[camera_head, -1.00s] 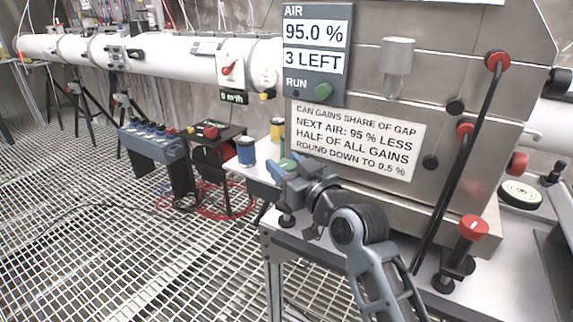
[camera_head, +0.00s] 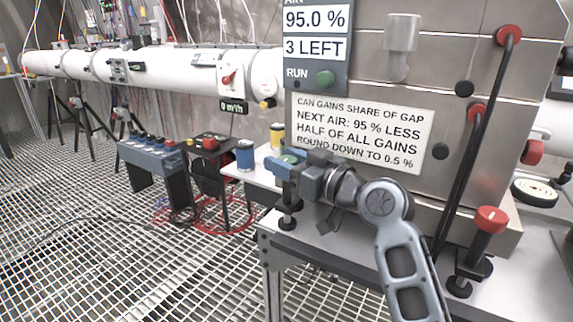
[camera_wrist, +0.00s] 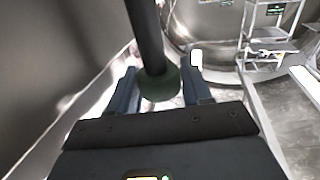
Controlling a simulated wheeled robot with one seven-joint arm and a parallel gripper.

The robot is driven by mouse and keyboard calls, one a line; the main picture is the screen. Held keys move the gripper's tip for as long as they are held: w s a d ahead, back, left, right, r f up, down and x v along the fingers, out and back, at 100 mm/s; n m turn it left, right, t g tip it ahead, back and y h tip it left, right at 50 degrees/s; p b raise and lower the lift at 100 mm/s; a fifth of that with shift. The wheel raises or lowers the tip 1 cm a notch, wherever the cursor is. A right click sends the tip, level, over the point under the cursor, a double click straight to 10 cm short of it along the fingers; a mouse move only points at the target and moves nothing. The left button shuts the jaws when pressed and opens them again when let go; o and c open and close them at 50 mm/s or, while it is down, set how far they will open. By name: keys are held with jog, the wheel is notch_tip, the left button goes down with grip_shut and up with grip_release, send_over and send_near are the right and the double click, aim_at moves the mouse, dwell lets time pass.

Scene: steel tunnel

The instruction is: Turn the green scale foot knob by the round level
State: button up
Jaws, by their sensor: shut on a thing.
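In the wrist view a dark green round knob (camera_wrist: 160,88) on a black post sits between the two blue-grey fingers of my gripper (camera_wrist: 160,80). The fingers are shut on it from both sides. In the head view my gripper (camera_head: 277,174) is at the left end of the table beside the steel box, with a green top (camera_head: 291,158) just above the fingers. Most of the knob is hidden there by the gripper.
The steel box (camera_head: 450,125) with a text plate (camera_head: 360,133) stands close behind my arm. Blue (camera_head: 245,155) and yellow (camera_head: 277,136) cans stand to the left. A red-topped post (camera_head: 491,220) and black rods are at right. Open grating (camera_head: 120,255) lies left.

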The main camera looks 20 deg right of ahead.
jog(key=o, duration=0.7)
jog(key=shift+v, duration=3.95)
jog(key=s+f+m+g+h+p, duration=0.1)
jog(key=s+f+m+h+p, duration=0.15)
jog(key=s+f, duration=0.6)
jog(key=s+f+m+h+p, duration=0.25)
jog(key=s+f+h, duration=0.2)
jog(key=s, duration=0.65)
jog(key=shift+g, duration=0.4)
jog(key=a+p+v, duration=0.1)
jog(key=v, duration=0.7)
jog(key=a+p+v, duration=0.1)
jog(key=v, duration=0.7)
jog(key=a+p+v, duration=0.1)
jog(key=p+v, duration=0.1)
jog(key=v, duration=0.6)
jog(key=shift+s+r, duration=0.15)
jog(key=shift+r, duration=0.1)
